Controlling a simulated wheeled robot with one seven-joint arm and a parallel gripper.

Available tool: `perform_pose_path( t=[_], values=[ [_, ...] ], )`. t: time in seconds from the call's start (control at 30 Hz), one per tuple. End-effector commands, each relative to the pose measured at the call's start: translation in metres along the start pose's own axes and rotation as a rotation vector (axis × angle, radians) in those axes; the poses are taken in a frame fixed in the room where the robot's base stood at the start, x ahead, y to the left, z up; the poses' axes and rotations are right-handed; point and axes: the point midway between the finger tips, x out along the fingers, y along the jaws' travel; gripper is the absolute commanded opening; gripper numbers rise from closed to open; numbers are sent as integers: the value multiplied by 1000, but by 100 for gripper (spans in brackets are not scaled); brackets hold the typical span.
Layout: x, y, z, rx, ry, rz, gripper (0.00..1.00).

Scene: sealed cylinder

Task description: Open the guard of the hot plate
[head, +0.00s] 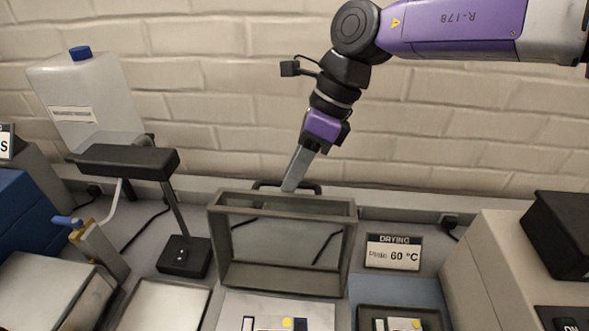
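The guard (214,243) is a grey-framed, box-like cover with clear panes, and it stands at the centre, behind a pale flat surface (275,305) that carries small items. A dark bar handle (314,188) shows at the guard's upper back edge. My gripper (291,187) comes down from the upper right, with its grey fingers at this handle. From this side the fingers overlap, so I cannot tell whether they are closed on the bar. The hot plate itself is not clearly distinguishable from the pale surface in front of the guard.
A sign reading "DRYING" and "60 °C" (393,252) stands right of the guard, behind a dark tray (400,318). A black stand (183,256) and a plastic canister (85,105) are at left. A beige housing (490,270) is at right. A brick wall closes the back.

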Motion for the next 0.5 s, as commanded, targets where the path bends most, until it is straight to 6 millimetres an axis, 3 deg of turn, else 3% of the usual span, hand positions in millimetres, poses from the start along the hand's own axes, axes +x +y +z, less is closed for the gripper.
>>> perform_pose_path(
  t=[0.07,0.2,0.5],
  values=[
    [0,0,0,0,0,0,29],
    [0,0,0,0,0,0,2],
    [0,0,0,0,0,0,0]
  ],
)
